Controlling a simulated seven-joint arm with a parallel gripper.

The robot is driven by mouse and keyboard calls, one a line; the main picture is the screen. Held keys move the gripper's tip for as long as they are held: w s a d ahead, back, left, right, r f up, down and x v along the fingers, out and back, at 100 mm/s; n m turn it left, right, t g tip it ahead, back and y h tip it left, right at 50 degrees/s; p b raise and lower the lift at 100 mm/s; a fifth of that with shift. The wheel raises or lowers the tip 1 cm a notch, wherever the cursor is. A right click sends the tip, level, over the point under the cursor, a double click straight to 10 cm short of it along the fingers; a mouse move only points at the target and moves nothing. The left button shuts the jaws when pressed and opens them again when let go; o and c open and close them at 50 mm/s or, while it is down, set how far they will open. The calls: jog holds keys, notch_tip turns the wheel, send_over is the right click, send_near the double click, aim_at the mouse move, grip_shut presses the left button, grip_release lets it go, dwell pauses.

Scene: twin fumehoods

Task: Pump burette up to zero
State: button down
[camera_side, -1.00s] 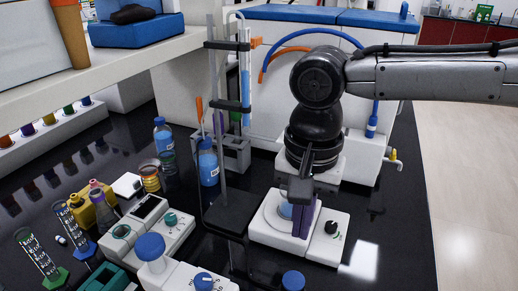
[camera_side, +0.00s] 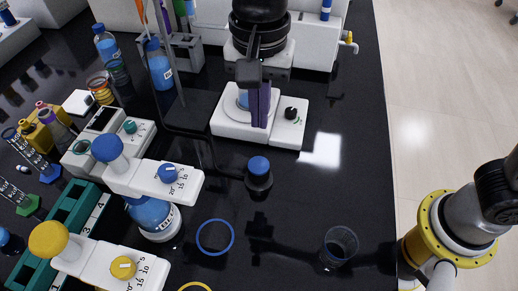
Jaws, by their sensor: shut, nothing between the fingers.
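My gripper (camera_side: 263,108) points down with its dark and purple fingers closed, low over or in front of the white stirrer-like device (camera_side: 232,125). Nothing shows between the fingers. A blue item (camera_side: 243,97) on the device's round plate is partly hidden behind them. The burette tube is out of view at the top; the dark stand base (camera_side: 190,108) shows left of my gripper. A thin dark line runs from near the base toward the front. A small dark bulb-like piece with a blue cap (camera_side: 258,170) stands on the bench in front of the device.
A blue-knobbed dispenser (camera_side: 107,147) and a yellow-knobbed one (camera_side: 48,240) stand at left. A blue ring (camera_side: 215,237) and a clear glass (camera_side: 341,244) are in front. Bottles (camera_side: 160,68) stand behind the stand base. The black bench (camera_side: 340,120) is clear right of the device.

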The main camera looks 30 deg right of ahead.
aim_at(260, 164)
notch_tip(260, 164, down, 11)
jog(key=shift+r, duration=0.15)
dwell(0.4)
jog(key=shift+f, duration=1.2)
notch_tip(260, 164, up, 15)
jog(key=shift+f, duration=0.2)
